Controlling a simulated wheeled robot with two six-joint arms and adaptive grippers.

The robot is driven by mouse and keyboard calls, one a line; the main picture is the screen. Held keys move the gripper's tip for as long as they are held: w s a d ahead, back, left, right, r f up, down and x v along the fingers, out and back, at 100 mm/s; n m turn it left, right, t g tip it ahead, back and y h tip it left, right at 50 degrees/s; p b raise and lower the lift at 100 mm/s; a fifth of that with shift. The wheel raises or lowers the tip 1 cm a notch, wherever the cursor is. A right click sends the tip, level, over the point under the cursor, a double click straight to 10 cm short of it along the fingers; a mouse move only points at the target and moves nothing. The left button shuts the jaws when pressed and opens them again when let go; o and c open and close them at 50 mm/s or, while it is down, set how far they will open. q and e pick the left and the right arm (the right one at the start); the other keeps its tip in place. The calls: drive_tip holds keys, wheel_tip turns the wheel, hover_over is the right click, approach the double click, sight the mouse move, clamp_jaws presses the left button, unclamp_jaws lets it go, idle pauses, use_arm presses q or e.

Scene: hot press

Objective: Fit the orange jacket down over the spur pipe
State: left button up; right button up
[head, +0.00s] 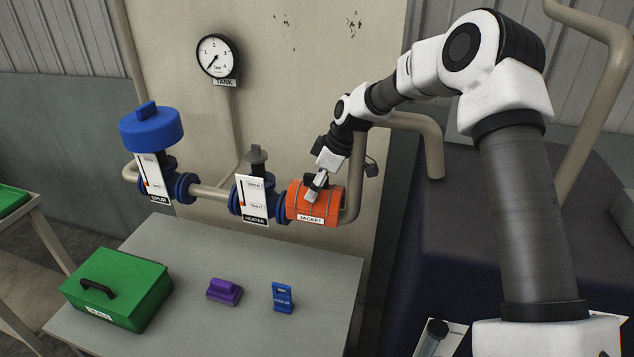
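The orange jacket (297,203), a short ribbed sleeve with a white label, lies level at the pipe run, just right of the heater valve (253,197). It hides the pipe behind it, so I cannot tell whether it is fully seated around it. The bare pipe (209,192) shows left of the heater valve, running to the spur valve (158,181) with its blue round cap. My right gripper (317,186) comes down from above with its fingers at the jacket's top, touching or overlapping it; whether they are closed on it is unclear. My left gripper is out of view.
A table (190,243) below holds a green box (120,285), a purple block (224,291) and a blue tag (282,297). A tank gauge (217,57) hangs on the wall panel. A beige pipe (352,185) rises close right of the jacket.

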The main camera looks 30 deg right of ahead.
drive_tip(key=shift+f, duration=0.55)
drive_tip(key=shift+f+b, duration=1.25)
drive_tip(key=shift+f, duration=0.35)
drive_tip(key=o, duration=1.3)
drive_tip(key=shift+r, duration=0.15)
